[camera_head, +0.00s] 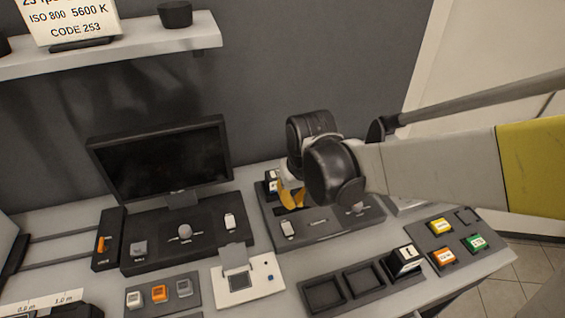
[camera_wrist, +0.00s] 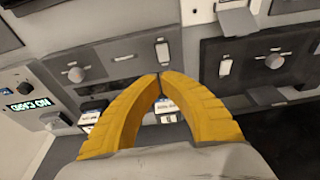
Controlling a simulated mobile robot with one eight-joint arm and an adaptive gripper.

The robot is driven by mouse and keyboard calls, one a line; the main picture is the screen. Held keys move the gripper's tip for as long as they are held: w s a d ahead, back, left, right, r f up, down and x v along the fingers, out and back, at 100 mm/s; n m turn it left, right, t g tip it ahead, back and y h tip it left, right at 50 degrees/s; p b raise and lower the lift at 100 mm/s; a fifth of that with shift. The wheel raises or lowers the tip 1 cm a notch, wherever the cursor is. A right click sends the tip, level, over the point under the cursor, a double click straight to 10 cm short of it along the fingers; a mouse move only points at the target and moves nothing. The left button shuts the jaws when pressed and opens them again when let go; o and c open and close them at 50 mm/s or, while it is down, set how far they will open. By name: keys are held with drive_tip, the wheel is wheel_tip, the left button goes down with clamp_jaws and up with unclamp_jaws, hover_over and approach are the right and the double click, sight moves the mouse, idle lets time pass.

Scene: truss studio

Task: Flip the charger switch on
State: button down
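A dark panel (camera_head: 330,228) with battery-like blocks at its back stands right of the monitor and looks like the charger. Its label is too small to read. A white rocker switch (camera_head: 289,229) sits at its front left, and a grey knob (camera_head: 357,208) at its right. In the wrist view the switch (camera_wrist: 162,52) is just beyond my fingertips and the knob (camera_wrist: 75,74) is to the left. My gripper (camera_head: 291,203) is over the back left part of this panel. In the wrist view its yellow fingertips (camera_wrist: 160,76) meet, with nothing visible between them. Contact with the switch cannot be told.
A monitor (camera_head: 160,158) stands at the left, above a console (camera_head: 160,250) with another white switch (camera_head: 230,221) and a knob (camera_head: 184,230). A shelf (camera_head: 130,45) hangs above.

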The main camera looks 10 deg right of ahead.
sight(292, 230)
drive_tip(key=b+x, duration=0.1)
drive_tip(key=x, duration=0.2)
drive_tip(key=b+x, duration=0.2)
drive_tip(key=x, duration=0.2)
drive_tip(key=s+b+x, duration=0.1)
drive_tip(key=x, duration=0.3)
drive_tip(key=shift+d+f, duration=0.15)
drive_tip(key=shift+f, duration=0.2)
drive_tip(key=shift+s+f+b, duration=0.1)
drive_tip(key=shift+f+b, duration=0.2)
drive_tip(key=shift+f, duration=0.25)
drive_tip(key=shift+s+f+b, duration=0.1)
drive_tip(key=shift+f+b, duration=0.35)
drive_tip(key=shift+b, duration=0.05)
drive_tip(key=shift+f, duration=0.2)
drive_tip(key=shift+s+r, duration=0.1)
drive_tip(key=shift+r, duration=0.1)
